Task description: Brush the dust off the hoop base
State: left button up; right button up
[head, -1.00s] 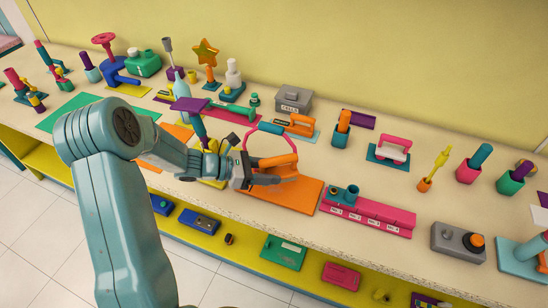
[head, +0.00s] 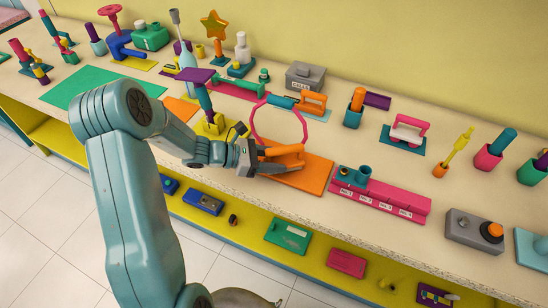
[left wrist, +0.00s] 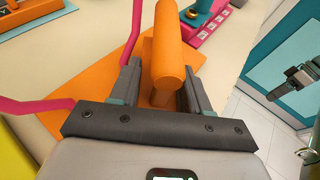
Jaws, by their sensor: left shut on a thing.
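The hoop is a pink ring (head: 252,120) with a teal piece at its top, standing over a flat orange base (head: 318,178) on the bench. My left gripper (head: 275,160) is low over the left part of this base, at the ring. It is shut on an orange round handle (head: 287,150), which seems to be the brush. In the left wrist view the handle (left wrist: 170,65) stands between both fingers, with the orange base (left wrist: 150,98) behind. The handle's lower end is hidden, so contact with the base cannot be told. No dust can be made out.
A purple-topped stand (head: 198,76) is at the left. Bare bench top (head: 345,150) lies right of the ring.

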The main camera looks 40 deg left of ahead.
pick_arm(q)
jog(key=shift+w, duration=0.15)
dwell(0.3)
jog(key=shift+f, duration=0.15)
jog(key=shift+f+b, duration=0.5)
jog(key=shift+b, duration=0.1)
jog(key=shift+f, duration=0.15)
